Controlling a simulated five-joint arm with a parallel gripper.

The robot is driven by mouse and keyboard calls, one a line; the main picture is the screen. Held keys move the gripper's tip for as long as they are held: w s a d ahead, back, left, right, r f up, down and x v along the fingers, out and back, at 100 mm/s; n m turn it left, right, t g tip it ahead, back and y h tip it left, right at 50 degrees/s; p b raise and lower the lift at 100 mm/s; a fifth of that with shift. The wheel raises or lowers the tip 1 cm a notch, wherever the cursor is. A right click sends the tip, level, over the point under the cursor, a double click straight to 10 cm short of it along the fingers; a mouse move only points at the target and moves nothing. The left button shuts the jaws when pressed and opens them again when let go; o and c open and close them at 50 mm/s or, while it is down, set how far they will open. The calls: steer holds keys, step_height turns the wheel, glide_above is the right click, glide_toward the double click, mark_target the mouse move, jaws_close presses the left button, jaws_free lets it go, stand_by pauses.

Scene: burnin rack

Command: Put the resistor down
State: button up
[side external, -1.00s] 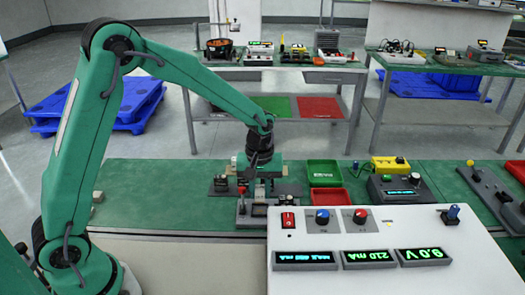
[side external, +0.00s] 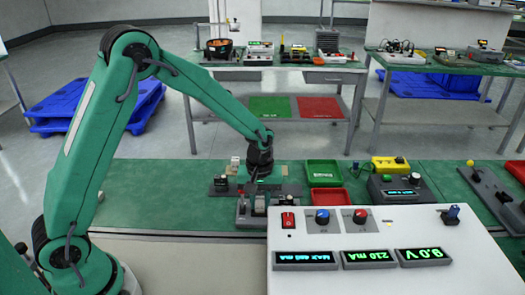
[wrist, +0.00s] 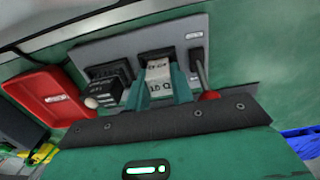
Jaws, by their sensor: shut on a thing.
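The resistor (wrist: 158,74) is a pale block with dark printed lettering. My gripper (wrist: 160,88) is shut on it, with one teal finger on each side, in the wrist view. It is over a dark socket (wrist: 155,54) in the middle of a grey fixture (wrist: 184,28); I cannot tell whether it is fully seated. In the side view my gripper (side external: 262,190) is low at the grey fixture (side external: 243,222), and the resistor there is too small to make out.
A black block (wrist: 105,101) with a pale knob is left of the fingers, and a red-tipped lever (wrist: 209,95) is right. A red tray (wrist: 55,92) lies left of the fixture. In the side view a green tray (side external: 323,170) and the white instrument console (side external: 400,222) are nearby.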

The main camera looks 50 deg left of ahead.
mark_target(260, 199)
steer(key=o, duration=1)
step_height(260, 199, up, 12)
steer(key=shift+r, duration=0.15)
stand_by(0.6)
